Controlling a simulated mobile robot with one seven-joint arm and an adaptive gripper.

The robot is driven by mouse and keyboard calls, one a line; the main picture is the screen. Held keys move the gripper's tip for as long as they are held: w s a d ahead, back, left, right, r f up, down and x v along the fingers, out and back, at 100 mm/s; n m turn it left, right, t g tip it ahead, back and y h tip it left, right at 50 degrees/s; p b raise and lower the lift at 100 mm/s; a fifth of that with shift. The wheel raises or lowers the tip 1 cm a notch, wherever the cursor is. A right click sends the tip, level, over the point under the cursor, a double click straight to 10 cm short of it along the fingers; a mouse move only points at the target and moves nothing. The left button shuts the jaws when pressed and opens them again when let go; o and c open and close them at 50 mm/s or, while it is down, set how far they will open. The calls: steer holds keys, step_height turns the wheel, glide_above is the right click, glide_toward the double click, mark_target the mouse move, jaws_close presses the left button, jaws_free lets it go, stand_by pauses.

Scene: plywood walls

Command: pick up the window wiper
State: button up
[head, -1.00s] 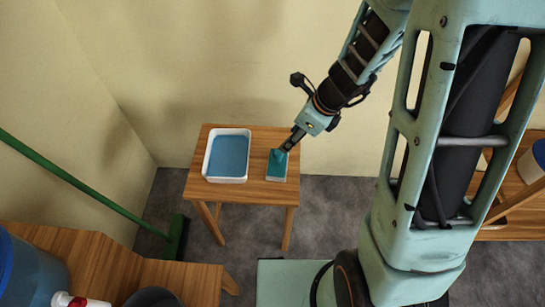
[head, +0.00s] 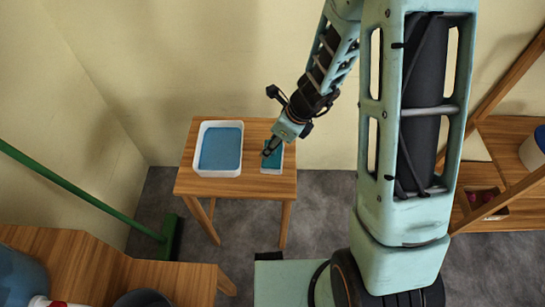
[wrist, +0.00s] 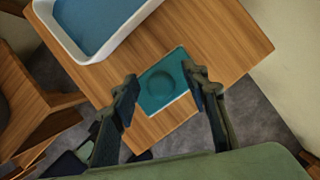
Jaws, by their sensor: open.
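A teal, nearly square block with a pale lower edge (head: 275,163) lies at the right of the small wooden table; it seems to be the window wiper. In the wrist view its teal top (wrist: 161,101) shows a round shape in the middle, which I cannot tell as knob or hollow. My gripper (head: 267,151) is over it, pointing down, and hides part of it in the head view. In the wrist view my gripper (wrist: 163,86) is open and empty, with one finger to each side of the block. Whether the fingers touch it cannot be told.
A white tub (head: 218,174) of blue liquid stands close left of the block on the small table (head: 250,192). A green broom (head: 85,193) leans at the left. A wooden bench (head: 75,262) is at the lower left, shelves (head: 510,145) at the right.

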steer(key=shift+r, duration=0.1)
steer(key=shift+c, duration=0.3)
jaws_close()
steer(key=shift+r+p, duration=0.35)
steer(key=shift+r, duration=0.1)
steer(key=v, duration=0.1)
steer(key=p+v, duration=0.2)
steer(key=shift+w+a+r, duration=0.1)
steer(key=shift+a+r, duration=0.15)
steer(key=shift+r, duration=0.05)
steer(key=s+d+r+p, duration=0.3)
steer(key=s+d+r, duration=0.5)
steer(key=s, duration=0.2)
steer(key=shift+s+d+r, duration=0.15)
steer(key=shift+d+r, duration=0.15)
steer(key=shift+r, duration=0.05)
